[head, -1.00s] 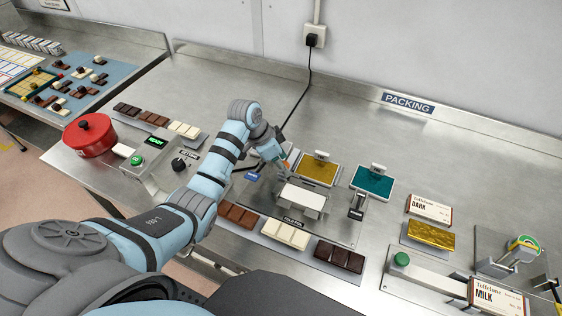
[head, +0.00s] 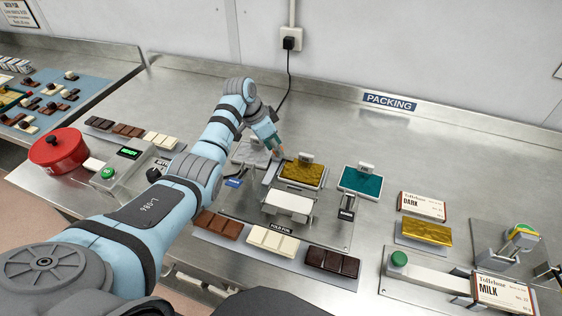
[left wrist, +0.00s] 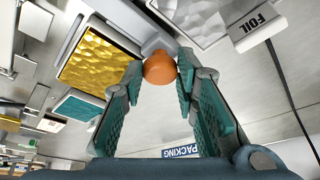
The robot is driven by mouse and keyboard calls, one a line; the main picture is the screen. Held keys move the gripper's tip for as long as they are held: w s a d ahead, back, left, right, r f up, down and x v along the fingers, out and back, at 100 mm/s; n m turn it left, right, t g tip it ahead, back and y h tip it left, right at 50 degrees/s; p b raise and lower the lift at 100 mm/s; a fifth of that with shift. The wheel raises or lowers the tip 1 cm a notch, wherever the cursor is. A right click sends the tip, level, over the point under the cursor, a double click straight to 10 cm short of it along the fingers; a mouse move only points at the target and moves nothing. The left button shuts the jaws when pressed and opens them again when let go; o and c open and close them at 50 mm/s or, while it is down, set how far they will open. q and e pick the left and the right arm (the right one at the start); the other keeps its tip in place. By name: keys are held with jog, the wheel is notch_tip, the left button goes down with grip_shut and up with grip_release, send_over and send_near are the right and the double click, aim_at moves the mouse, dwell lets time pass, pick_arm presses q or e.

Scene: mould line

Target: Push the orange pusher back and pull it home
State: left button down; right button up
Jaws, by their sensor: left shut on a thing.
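My left gripper (head: 274,146) reaches over the packing bench from the left, beside the gold foil pad. In the left wrist view its two teal-padded fingers (left wrist: 160,80) are shut on the rounded orange knob of the pusher (left wrist: 160,67), one on each side. The pusher's pale metal part shows just beyond the knob. In the head view only a sliver of the orange pusher (head: 281,152) shows by the fingertips. The gold foil pad (head: 302,173) is close on its right. My right gripper is not in view.
A silver foil pad (head: 250,151) lies left of the gripper and a teal pad (head: 360,181) lies right of the gold one. A white block (head: 288,203) and a row of chocolate bars (head: 272,241) are in front. The bench behind is mostly clear, except for a black cable (head: 288,85).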

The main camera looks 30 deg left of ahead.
pick_arm(q)
jog(key=shift+w+r, duration=0.1)
jog(key=c, duration=1.6)
grip_release()
jog(key=o, duration=0.3)
jog(key=shift+w+d, duration=0.1)
jog(key=shift+w, duration=0.2)
jog(key=v, duration=1.2)
jog(key=shift+f, duration=0.2)
